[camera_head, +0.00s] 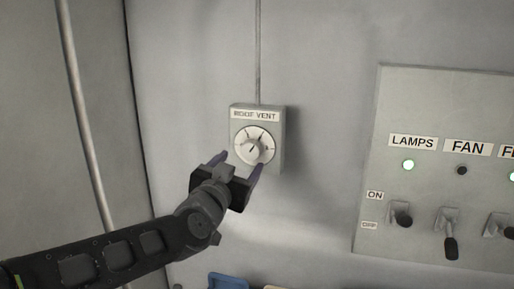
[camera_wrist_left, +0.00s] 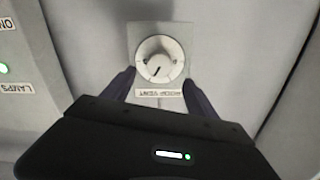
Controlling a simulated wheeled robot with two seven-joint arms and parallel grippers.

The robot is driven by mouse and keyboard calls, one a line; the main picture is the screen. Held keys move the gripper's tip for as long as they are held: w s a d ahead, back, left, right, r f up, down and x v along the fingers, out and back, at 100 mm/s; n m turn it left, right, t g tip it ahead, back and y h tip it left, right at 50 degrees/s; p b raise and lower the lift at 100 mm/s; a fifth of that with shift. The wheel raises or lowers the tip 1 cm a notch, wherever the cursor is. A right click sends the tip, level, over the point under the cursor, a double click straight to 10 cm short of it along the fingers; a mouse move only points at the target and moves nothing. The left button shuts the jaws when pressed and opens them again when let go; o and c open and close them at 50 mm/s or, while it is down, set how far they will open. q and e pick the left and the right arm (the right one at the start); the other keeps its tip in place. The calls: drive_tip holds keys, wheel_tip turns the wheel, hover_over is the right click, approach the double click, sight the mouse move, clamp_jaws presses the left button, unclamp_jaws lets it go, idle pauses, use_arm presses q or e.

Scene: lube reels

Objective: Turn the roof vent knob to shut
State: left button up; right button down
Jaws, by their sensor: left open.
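The roof vent knob (camera_head: 254,147) is a round white dial on a small grey box (camera_head: 279,130) labelled ROOF VENT, fixed to the wall. In the left wrist view the knob (camera_wrist_left: 159,61) appears upside down, with a dark pointer line on its face. My left gripper (camera_head: 240,165) is open just in front of and below the knob. Its two purple fingers are spread, one toward each side of the box's lower part, with nothing between them that I can see gripped. Whether the fingers touch the box cannot be told. My right gripper is not in view.
A panel (camera_head: 440,105) with LAMPS and FAN labels and several toggle switches is on the wall to the right. A conduit (camera_head: 258,50) runs up from the box. A vertical pipe (camera_head: 85,120) is at left. A blue item (camera_head: 228,282) shows at the bottom edge.

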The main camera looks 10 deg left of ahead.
sight(250, 151)
use_arm(q)
drive_tip(key=shift+s+r+m, duration=0.15)
drive_tip(key=shift+m, duration=0.15)
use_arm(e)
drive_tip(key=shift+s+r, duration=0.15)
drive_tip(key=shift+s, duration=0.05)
use_arm(q)
drive_tip(key=w, duration=0.2)
drive_tip(key=w+p, duration=0.1)
drive_tip(key=w, duration=0.2)
drive_tip(key=w+p, duration=0.1)
drive_tip(key=w, duration=0.1)
drive_tip(key=shift+w+d, duration=0.3)
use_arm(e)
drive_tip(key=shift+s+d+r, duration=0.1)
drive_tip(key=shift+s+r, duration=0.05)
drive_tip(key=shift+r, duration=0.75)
use_arm(q)
drive_tip(key=c, duration=1.4)
